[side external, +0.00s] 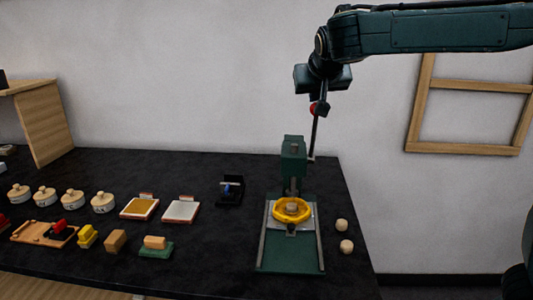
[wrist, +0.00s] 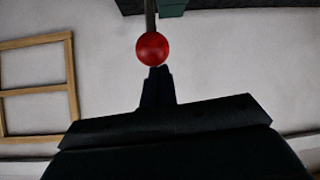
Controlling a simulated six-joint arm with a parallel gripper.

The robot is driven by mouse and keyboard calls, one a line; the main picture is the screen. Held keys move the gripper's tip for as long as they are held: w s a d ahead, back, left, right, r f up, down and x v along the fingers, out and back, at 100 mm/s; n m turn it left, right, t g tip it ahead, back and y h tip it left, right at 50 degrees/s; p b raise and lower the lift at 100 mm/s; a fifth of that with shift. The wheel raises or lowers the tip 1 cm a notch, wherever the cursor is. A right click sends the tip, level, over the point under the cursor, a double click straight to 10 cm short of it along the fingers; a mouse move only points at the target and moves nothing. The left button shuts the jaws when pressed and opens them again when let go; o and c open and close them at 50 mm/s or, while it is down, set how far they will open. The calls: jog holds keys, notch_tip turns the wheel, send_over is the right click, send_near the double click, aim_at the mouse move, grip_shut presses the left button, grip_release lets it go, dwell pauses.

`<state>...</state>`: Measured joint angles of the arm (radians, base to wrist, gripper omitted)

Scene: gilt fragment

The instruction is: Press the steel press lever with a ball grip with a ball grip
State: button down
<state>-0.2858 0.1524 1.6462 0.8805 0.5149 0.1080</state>
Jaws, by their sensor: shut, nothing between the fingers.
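The green press (side external: 293,160) stands at the right part of the dark table. Its steel lever (side external: 314,138) rises nearly upright from the press's right side and ends in a red ball grip (side external: 317,108). In the wrist view, the red ball (wrist: 152,48) is just beyond my fingertips, with the lever (wrist: 150,14) behind it. My gripper (side external: 322,97) is shut and empty, pointing down just above the ball. It also shows in the wrist view (wrist: 158,70). I cannot tell whether the fingertips touch the ball.
A yellow ring (side external: 275,209) lies on the press bed, around a small light-coloured block. Stamps, pads and round tins (side external: 103,203) spread left. A wooden frame (side external: 415,105) is at the wall.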

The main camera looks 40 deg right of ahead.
jog(key=shift+s+a+f, duration=0.15)
jog(key=shift+s, duration=0.1)
dwell(0.4)
